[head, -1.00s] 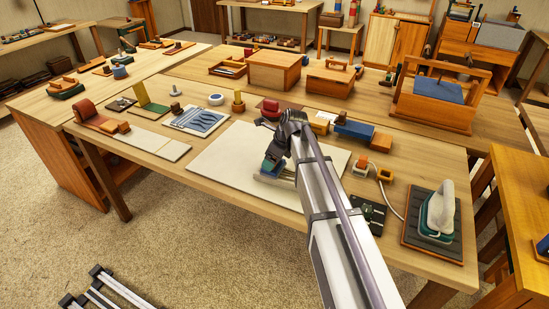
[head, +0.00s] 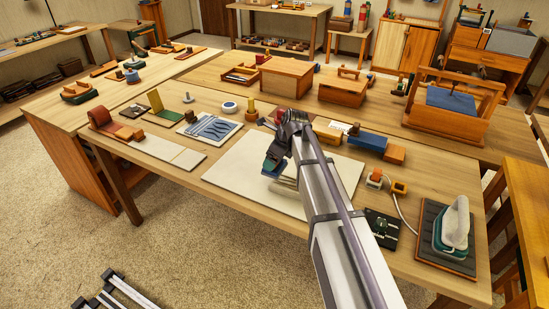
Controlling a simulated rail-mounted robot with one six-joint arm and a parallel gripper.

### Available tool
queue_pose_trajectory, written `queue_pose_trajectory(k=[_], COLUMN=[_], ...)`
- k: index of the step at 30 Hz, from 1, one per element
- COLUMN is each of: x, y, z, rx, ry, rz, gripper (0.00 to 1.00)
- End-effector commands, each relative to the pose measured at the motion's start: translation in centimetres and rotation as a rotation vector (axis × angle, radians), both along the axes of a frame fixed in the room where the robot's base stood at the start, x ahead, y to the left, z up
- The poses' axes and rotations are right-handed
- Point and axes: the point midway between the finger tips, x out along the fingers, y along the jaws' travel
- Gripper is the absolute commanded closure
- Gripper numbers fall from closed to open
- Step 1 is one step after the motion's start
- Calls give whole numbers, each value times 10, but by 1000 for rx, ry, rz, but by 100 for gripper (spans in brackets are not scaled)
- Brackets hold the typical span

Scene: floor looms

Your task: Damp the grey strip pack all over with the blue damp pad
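My gripper (head: 274,163) is over the pale board in the middle of the table, pointing down. It is shut on the blue damp pad (head: 272,168), whose blue and teal lower part shows beneath the dark fingers. The grey strip pack (head: 286,184) lies on the board, just right of and below the pad in the picture. My arm and gripper hide part of the pack. I cannot tell whether the pad touches it.
The pale board (head: 235,180) has bare room to the left. Boxes (head: 287,76) stand behind.

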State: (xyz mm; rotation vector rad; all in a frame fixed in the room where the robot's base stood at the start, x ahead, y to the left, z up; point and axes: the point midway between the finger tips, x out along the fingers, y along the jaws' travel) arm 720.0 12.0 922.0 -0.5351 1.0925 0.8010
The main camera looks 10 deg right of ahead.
Motion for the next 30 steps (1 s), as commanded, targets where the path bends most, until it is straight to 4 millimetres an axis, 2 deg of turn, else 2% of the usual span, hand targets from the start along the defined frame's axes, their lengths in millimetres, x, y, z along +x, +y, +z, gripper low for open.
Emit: queue_pose_trajectory(k=[1,3,12,30], x=[0,0,0,0], y=[0,0,-1,-1], z=[10,16,38,37], rx=[0,0,0,0], ry=[0,0,0,0], rz=[0,0,-1,-2], gripper=[41,41,41,41])
